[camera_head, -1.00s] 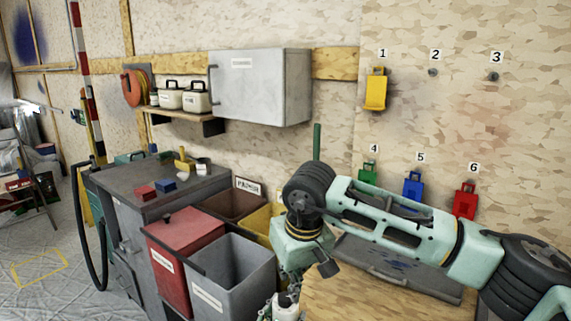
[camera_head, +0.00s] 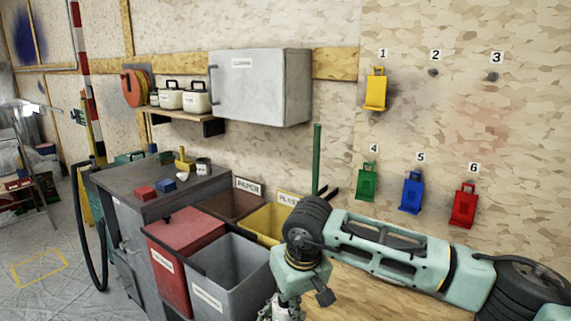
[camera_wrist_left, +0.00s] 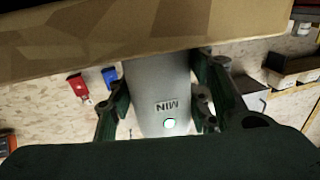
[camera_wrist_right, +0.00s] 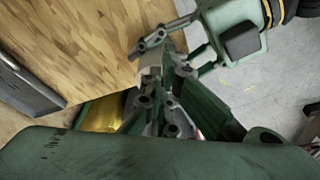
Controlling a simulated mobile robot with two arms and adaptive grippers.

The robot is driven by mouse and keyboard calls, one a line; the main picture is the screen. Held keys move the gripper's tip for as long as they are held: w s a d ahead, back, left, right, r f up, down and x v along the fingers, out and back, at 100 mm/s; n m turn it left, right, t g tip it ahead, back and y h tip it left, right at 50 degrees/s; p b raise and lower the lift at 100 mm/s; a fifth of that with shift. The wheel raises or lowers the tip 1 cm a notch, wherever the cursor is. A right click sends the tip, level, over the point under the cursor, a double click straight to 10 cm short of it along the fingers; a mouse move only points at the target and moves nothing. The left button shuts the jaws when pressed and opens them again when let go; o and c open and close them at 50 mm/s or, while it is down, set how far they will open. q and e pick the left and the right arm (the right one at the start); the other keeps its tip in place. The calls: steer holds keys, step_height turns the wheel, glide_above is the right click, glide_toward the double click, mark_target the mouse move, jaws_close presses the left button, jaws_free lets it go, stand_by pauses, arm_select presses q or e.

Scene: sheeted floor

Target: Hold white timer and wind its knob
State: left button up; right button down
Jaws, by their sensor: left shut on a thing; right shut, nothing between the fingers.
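The white timer (camera_wrist_left: 160,90), a pale cylinder marked "MIN", is between the dark fingers of my left gripper (camera_wrist_left: 160,112) in the left wrist view. The left gripper is shut on it. In the right wrist view, a small pale part of the timer (camera_wrist_right: 151,70) shows beyond my right gripper (camera_wrist_right: 161,90), beside the left gripper's fingers. The right gripper is shut and empty, close to the timer; I cannot tell whether they touch. In the head view, the right gripper (camera_head: 280,308) points down at the bottom edge, its tips cut off. The knob cannot be made out clearly.
A wooden tabletop (camera_head: 370,303) lies below my right arm. Left of it stand a grey bin (camera_head: 235,275), a red bin (camera_head: 185,235) and a yellow bin (camera_head: 265,222). Yellow, green, blue and red tags hang on the wall behind. A green pole (camera_head: 317,160) rises behind the arm.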

steer(key=shift+w+f, duration=0.25)
steer(key=shift+w, duration=0.05)
arm_select(q)
steer(key=shift+r, duration=0.1)
arm_select(e)
steer(key=shift+d, duration=0.2)
stand_by(0.6)
steer(key=shift+s, duration=0.1)
step_height(320, 180, up, 6)
steer(key=shift+s+r, duration=0.15)
steer(key=shift+s, duration=0.05)
stand_by(0.6)
